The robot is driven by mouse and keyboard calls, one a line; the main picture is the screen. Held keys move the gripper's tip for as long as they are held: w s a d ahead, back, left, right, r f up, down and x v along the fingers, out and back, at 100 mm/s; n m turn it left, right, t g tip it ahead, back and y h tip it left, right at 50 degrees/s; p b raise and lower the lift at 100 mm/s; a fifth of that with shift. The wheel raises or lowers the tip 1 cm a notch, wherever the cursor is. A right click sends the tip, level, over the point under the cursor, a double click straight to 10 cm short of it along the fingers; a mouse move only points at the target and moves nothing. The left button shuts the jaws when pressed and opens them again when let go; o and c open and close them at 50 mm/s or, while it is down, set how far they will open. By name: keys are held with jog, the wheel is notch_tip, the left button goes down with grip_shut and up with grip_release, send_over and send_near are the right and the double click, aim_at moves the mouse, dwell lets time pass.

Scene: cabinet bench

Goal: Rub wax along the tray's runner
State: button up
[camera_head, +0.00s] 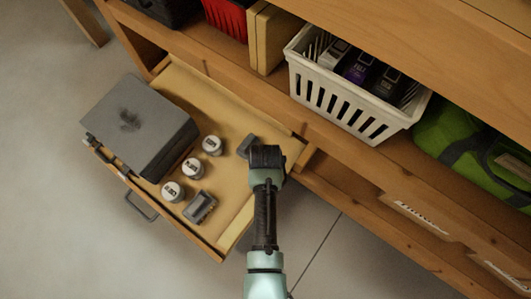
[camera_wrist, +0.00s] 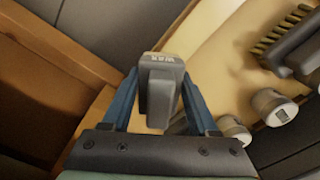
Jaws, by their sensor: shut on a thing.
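The wooden tray (camera_head: 228,105) is pulled out from under the bench. Its right side, with a pale wooden strip taken as the runner (camera_head: 238,227), runs down from near my gripper toward the tray's front. My gripper (camera_head: 250,150) is over the tray's right inner end. In the wrist view, my gripper (camera_wrist: 160,88) is shut on a grey block of wax (camera_wrist: 160,70) with "WAX" lettering on its end. The wax also shows left of the gripper in the head view (camera_head: 245,146). Whether the wax touches the runner cannot be told.
A large grey case (camera_head: 140,125) fills the tray's left part. A white basket (camera_head: 345,100) and green bag (camera_head: 470,150) are on the shelf.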

jog(key=shift+f+b, duration=0.5)
jog(key=shift+f, duration=0.35)
jog(key=shift+w, duration=0.1)
jog(key=shift+w+d+r, duration=0.1)
jog(key=shift+w+d, duration=0.35)
jog(key=shift+w, duration=0.2)
jog(key=shift+w+d, duration=0.45)
jog(key=shift+w, duration=0.15)
jog(key=shift+w+d+b, duration=0.7)
jog(key=shift+w+d, duration=0.3)
jog(key=shift+w, duration=0.3)
jog(key=s+p, duration=0.1)
jog(key=s+a+p, duration=0.1)
jog(key=p, duration=0.1)
jog(key=shift+s+a+r, duration=0.1)
jog(key=shift+a, duration=0.15)
jog(key=shift+s+a+f+p, duration=0.1)
jog(key=shift+s+a+p, duration=0.5)
jog(key=shift+s+p, duration=0.2)
jog(key=shift+s+a+f+p, duration=0.1)
jog(key=shift+s+a+p, duration=0.5)
jog(key=shift+s+p, duration=0.15)
jog(key=shift+w+d+f, duration=0.1)
